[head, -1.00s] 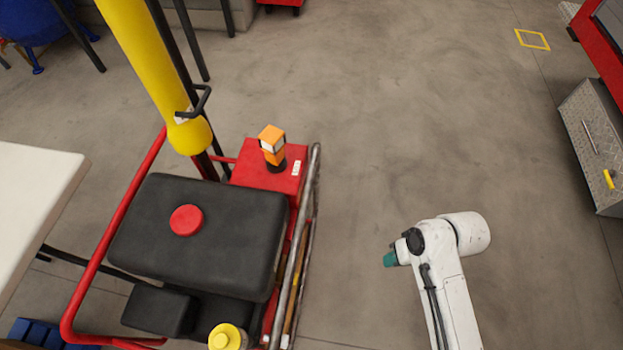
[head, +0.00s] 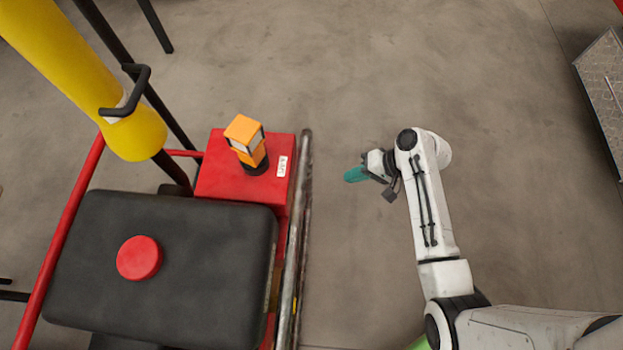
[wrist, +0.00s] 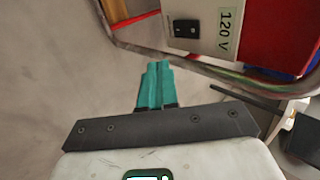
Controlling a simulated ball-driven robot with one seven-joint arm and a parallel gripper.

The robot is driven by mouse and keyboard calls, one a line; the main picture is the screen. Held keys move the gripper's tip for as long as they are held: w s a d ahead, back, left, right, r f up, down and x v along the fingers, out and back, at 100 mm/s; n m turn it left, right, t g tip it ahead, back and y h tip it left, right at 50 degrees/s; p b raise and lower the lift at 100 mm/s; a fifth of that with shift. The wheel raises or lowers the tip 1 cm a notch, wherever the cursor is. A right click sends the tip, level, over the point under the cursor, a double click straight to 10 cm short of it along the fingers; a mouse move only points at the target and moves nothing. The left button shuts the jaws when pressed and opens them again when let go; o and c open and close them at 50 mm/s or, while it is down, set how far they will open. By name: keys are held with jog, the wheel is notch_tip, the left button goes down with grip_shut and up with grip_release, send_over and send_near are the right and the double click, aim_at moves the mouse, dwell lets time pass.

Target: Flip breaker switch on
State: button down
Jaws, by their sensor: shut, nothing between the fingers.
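The breaker switch (wrist: 185,28) is a small black rocker on a pale panel (wrist: 205,45) marked "120 V", seen in the upper middle of the wrist view. I cannot tell which way the rocker is set. My gripper (wrist: 158,66) has teal fingers that are shut with nothing between them. The fingers point toward the panel and are apart from it, below and slightly left of the switch in the wrist view. In the head view my gripper (head: 354,174) is over the floor, right of the red machine (head: 215,185). The switch is hidden there.
A metal frame rail (head: 297,230) runs along the machine's right side and crosses in front of the panel's lower edge in the wrist view.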

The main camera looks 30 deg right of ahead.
jog(key=shift+f, duration=0.1)
jog(key=w+a+r+b+x, duration=0.1)
jog(key=b+x, duration=0.3)
jog(key=x, duration=0.9)
jog(key=shift+a+r+b, duration=0.2)
jog(key=shift+r+b, duration=0.15)
jog(key=shift+a, duration=0.1)
jog(key=shift+w+a+f, duration=0.1)
jog(key=shift+p, duration=0.3)
